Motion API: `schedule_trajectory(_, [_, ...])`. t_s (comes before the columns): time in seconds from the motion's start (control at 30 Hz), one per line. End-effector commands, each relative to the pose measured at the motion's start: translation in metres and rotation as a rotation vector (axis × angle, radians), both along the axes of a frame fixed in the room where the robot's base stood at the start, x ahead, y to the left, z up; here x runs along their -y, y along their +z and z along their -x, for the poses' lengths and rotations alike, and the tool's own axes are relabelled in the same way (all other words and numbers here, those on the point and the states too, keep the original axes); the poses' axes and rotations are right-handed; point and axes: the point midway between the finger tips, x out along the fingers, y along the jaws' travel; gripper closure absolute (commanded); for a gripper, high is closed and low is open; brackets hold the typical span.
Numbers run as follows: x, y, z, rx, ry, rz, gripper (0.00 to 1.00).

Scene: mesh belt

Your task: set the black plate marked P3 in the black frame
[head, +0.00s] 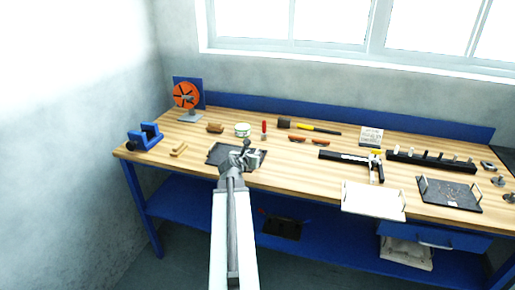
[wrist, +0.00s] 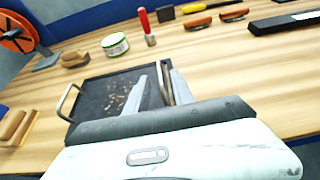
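A black plate (head: 217,154) with a raised wire handle lies on the bench under my gripper. In the wrist view this plate (wrist: 100,97) shows light brown specks and its left handle (wrist: 66,103). My gripper (head: 247,150) is at the plate's right side; its two fingers (wrist: 164,80) straddle a thin upright part there, likely the other handle. Whether they press on it I cannot tell. A second black plate (head: 452,195) with handles lies at the far right. No P3 mark is readable. A black bar-shaped fixture (head: 345,157), possibly the frame, lies right of centre.
A white plate (head: 373,201) lies at the bench's front edge. A black rack (head: 430,160) with several pegs stands behind. A red-handled tool (head: 264,128), a green-white tin (head: 242,129) and a blue block (head: 145,137) stand near. Bare wood (head: 290,165) lies right of my gripper.

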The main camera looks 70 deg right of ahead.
Motion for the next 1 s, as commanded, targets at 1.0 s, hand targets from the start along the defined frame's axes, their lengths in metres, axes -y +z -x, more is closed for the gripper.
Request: schedule_trajectory(1.0, [-0.311,-0.088,-0.251,0.829,-0.448,-0.680,0.71])
